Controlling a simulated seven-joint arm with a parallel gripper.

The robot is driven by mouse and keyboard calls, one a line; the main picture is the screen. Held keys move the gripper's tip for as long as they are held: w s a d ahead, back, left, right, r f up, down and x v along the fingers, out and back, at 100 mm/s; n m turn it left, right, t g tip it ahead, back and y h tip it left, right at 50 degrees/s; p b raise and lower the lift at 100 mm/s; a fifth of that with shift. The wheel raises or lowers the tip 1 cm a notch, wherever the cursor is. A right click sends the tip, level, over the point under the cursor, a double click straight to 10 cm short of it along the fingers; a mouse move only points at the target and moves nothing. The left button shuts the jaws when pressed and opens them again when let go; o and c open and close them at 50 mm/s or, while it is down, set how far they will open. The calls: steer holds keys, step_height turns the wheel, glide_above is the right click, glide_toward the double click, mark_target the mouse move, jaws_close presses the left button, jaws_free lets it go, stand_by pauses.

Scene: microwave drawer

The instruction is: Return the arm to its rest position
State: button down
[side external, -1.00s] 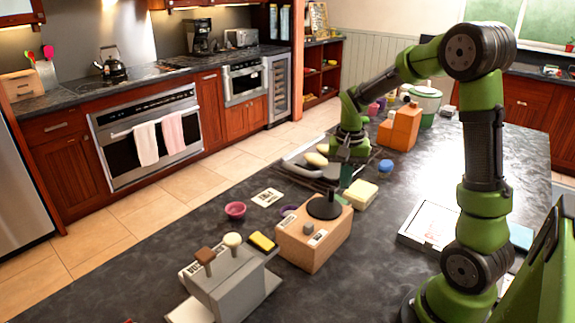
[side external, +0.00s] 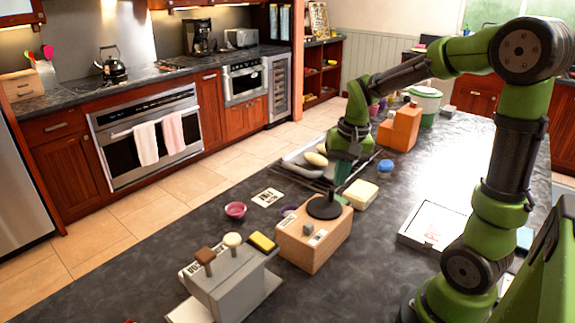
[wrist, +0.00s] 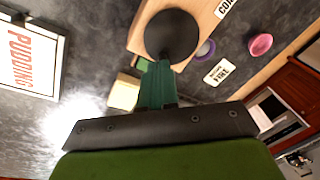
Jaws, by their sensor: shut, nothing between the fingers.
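My gripper (side external: 341,178) is over the counter, pointing down just behind the wooden box with the black round knob in the side view. In the wrist view its teal fingers (wrist: 157,85) are together with nothing between them. The black round knob (side external: 323,208) sits on top of the wooden box (side external: 312,240). In the wrist view the knob (wrist: 172,36) lies just beyond the fingertips. I cannot tell the exact height of the fingertips above the counter.
A grey box with levers (side external: 232,285) stands at the front. A grey tray (side external: 293,160) with pale oval items lies behind my gripper. A pale yellow block (side external: 360,194), an orange block (side external: 400,128), a pink bowl (side external: 235,210) and a white box (side external: 432,225) are around it.

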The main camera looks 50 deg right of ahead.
steer(key=s+a+r+n+t, duration=0.2)
steer(key=s+a+r+n, duration=0.1)
steer(key=a, duration=0.4)
steer(key=s+a+r+n+t+y, duration=0.1)
steer(key=s+a+r+n+t, duration=0.1)
steer(key=a, duration=0.5)
step_height(320, 180, up, 3)
steer(key=s+t, duration=0.1)
steer(key=s, duration=0.1)
steer(key=shift+s+a+n+t+y, duration=0.3)
steer(key=shift+s+a+n, duration=0.05)
steer(key=shift+s+n, duration=0.05)
